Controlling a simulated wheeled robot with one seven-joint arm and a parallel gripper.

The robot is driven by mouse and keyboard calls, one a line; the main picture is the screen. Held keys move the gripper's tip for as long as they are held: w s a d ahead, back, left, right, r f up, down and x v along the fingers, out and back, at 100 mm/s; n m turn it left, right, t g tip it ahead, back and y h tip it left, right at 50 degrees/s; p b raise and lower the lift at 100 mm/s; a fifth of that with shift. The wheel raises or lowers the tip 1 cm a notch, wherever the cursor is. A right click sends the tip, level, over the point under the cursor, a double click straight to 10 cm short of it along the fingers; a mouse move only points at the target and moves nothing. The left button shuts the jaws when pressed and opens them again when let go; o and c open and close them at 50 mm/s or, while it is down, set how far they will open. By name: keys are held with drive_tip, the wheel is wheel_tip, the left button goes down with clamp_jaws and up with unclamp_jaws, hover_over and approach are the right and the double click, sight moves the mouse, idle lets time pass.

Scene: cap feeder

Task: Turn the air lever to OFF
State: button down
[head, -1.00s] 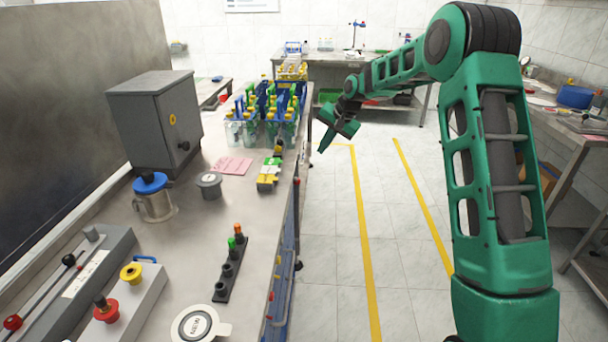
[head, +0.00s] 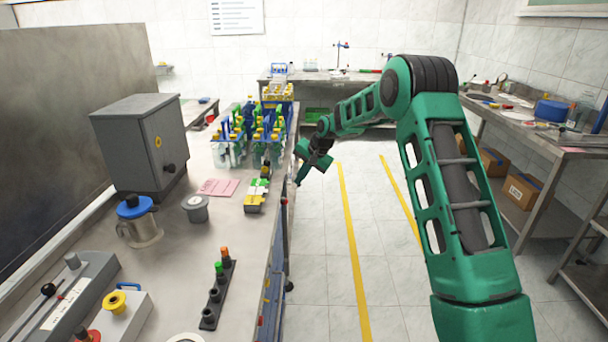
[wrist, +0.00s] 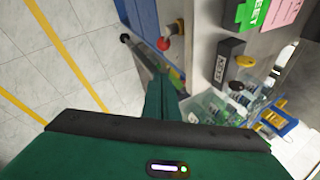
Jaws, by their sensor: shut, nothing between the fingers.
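My gripper (head: 300,180) hangs beside the right edge of the metal bench, fingers pointing down. In the wrist view its green fingers (wrist: 166,98) are together and empty. A dark-tipped lever (wrist: 130,42) juts from the bench's side beyond the fingertips, apart from them as far as I can see. A red knob (wrist: 164,43) on a dark stem is close to that lever. A red-topped part also shows on the bench edge in the head view (head: 284,202). No readable OFF mark shows, and I cannot tell for sure which handle is the air lever.
The bench top (head: 225,205) carries a grey cabinet (head: 128,150), bottle racks (head: 245,140), a blue-lidded jug (head: 138,225) and a black-knobbed control panel (head: 65,300). Tiled floor (head: 320,240) with yellow lines is free to the right. Another table (head: 535,125) stands farther right.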

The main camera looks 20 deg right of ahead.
drive_tip(key=a+f, duration=0.3)
drive_tip(key=f, duration=0.2)
drive_tip(key=shift+a+f, duration=0.25)
drive_tip(key=shift+f, duration=0.1)
